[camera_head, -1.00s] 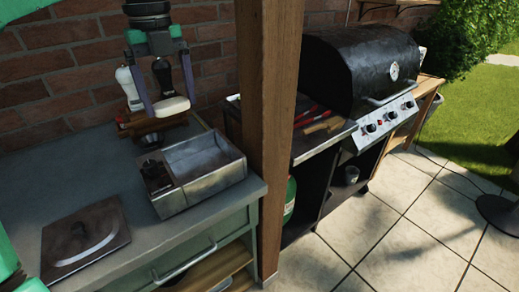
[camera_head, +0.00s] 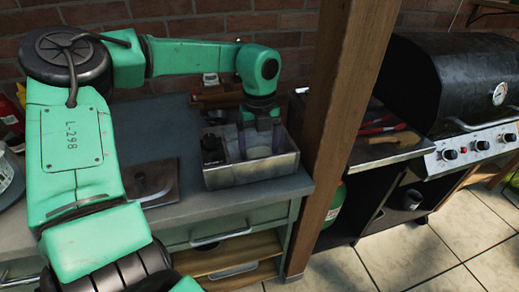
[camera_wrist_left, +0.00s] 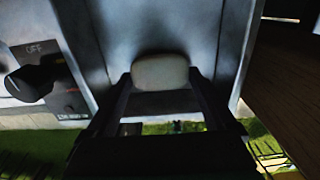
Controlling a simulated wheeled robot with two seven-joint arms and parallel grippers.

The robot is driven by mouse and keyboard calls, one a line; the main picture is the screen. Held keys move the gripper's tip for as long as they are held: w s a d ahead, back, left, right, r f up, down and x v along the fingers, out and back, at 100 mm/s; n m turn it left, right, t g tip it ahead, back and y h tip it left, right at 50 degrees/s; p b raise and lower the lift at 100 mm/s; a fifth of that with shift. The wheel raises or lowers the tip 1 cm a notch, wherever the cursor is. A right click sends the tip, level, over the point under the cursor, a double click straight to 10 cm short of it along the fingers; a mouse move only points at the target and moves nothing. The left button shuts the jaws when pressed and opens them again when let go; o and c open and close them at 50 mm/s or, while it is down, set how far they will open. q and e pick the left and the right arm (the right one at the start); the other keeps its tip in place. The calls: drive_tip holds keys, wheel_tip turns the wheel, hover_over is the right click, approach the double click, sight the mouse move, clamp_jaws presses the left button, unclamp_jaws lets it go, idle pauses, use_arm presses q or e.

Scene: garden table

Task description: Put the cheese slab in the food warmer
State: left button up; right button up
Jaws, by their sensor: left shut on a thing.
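The food warmer (camera_head: 262,173) is an open metal box with a dark knob on its left part, standing on the grey counter. My left gripper (camera_head: 262,152) points down inside its basin. In the left wrist view, the pale, rounded cheese slab (camera_wrist_left: 160,72) sits between the fingertips of my left gripper (camera_wrist_left: 162,88), which is shut on it. The bare basin floor (camera_wrist_left: 150,28) lies beyond the slab; whether the slab touches it I cannot tell. In the head view the slab is hidden. My right gripper is not in view.
A flat metal lid (camera_head: 150,181) lies on the counter left of the warmer. A wooden condiment rack (camera_head: 214,97) stands behind it by the brick wall. A wooden post (camera_head: 340,120) rises close on the right, with a black grill (camera_head: 455,85) beyond.

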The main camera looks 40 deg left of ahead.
sight(260, 153)
use_arm(q)
drive_tip(key=shift+f, duration=0.45)
drive_tip(key=shift+w+f, duration=0.1)
drive_tip(key=shift+f, duration=0.05)
drive_tip(key=o, duration=1.1)
drive_tip(key=shift+c, duration=0.2)
drive_tip(key=shift+r, duration=0.35)
wheel_tip(260, 153, up, 12)
drive_tip(key=b, duration=0.1)
drive_tip(key=shift+f, duration=0.15)
